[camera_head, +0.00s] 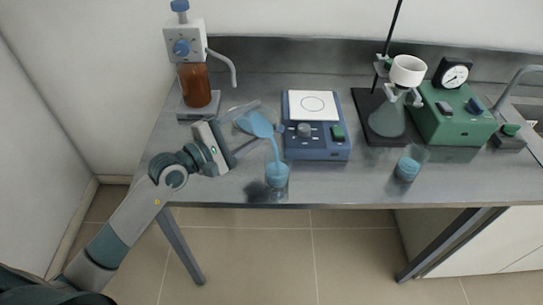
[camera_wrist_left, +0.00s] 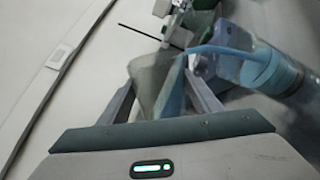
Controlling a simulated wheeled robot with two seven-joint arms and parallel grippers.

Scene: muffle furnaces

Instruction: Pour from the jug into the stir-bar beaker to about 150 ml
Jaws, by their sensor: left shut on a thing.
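My left gripper (camera_head: 246,129) is shut on a clear jug with blue liquid (camera_head: 261,125), tilted to the right above the bench's front part. A blue stream runs from the jug down into a clear beaker (camera_head: 277,176) near the front edge. That beaker holds blue liquid; no stir bar or scale marks can be made out. In the left wrist view the jug (camera_wrist_left: 154,80) is between the fingers, and the stream reaches the beaker (camera_wrist_left: 268,69) at the right. A second beaker (camera_head: 407,168) with blue liquid stands apart at the right. My right gripper is not in view.
A blue stirrer-like device with a white top (camera_head: 318,147) stands just behind the receiving beaker. A brown dispenser bottle (camera_head: 195,86) stands back left. A stand with flask and funnel (camera_head: 387,119) and a green pump-like box (camera_head: 455,121) are at the right. Bench (camera_head: 340,190) is clear between the beakers.

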